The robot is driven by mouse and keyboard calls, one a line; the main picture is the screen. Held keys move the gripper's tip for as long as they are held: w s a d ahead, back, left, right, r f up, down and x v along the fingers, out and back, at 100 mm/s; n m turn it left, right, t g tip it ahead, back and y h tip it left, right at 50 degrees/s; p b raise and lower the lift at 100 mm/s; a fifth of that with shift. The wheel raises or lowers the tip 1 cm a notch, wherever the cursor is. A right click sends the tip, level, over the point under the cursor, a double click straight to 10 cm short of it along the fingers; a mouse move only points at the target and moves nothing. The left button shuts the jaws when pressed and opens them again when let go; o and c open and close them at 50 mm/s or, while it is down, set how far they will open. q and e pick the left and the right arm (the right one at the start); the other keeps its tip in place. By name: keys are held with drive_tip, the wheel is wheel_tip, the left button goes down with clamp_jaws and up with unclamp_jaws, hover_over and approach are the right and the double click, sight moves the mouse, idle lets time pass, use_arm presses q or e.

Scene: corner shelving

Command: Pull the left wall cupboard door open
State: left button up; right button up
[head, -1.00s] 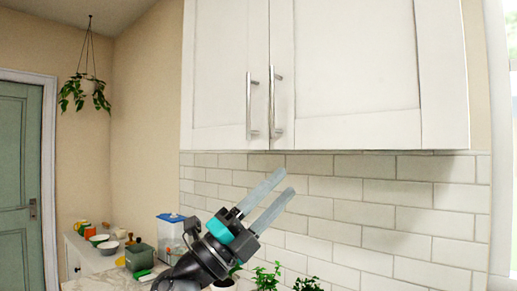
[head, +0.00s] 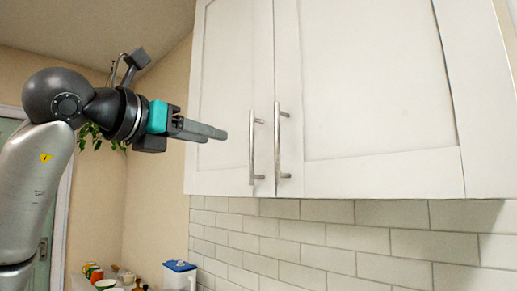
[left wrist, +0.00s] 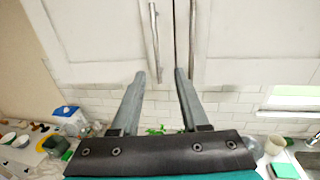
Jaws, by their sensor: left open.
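The left wall cupboard door (head: 225,85) is white and stands shut, with a vertical metal bar handle (head: 251,148) near its right edge. The right door (head: 365,80) is shut too, with its own bar handle (head: 278,145) close beside. My left gripper (head: 222,134) is in front of the left door, left of its handle and apart from it in the head view. In the left wrist view the open, empty fingers (left wrist: 160,82) point toward the cupboard, with the left door's handle (left wrist: 155,40) showing between and beyond their tips. My right gripper is not in view.
White tiles (head: 330,240) cover the wall below the cupboard. A blue-lidded container (head: 179,275) and several bowls and cups stand on the counter at lower left. A hanging plant (head: 95,138) is partly hidden behind my left arm.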

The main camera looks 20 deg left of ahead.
sight(250, 146)
use_arm(q)
drive_tip(key=w+p, duration=0.1)
drive_tip(key=w, duration=0.4)
drive_tip(key=w+d+p, duration=0.1)
drive_tip(key=w, duration=0.4)
drive_tip(key=w+p, duration=0.1)
drive_tip(key=w, duration=0.3)
drive_tip(key=shift+w+d+r, duration=0.1)
drive_tip(key=shift+w+d, duration=0.25)
drive_tip(key=shift+w, duration=0.05)
clamp_jaws()
idle(0.8)
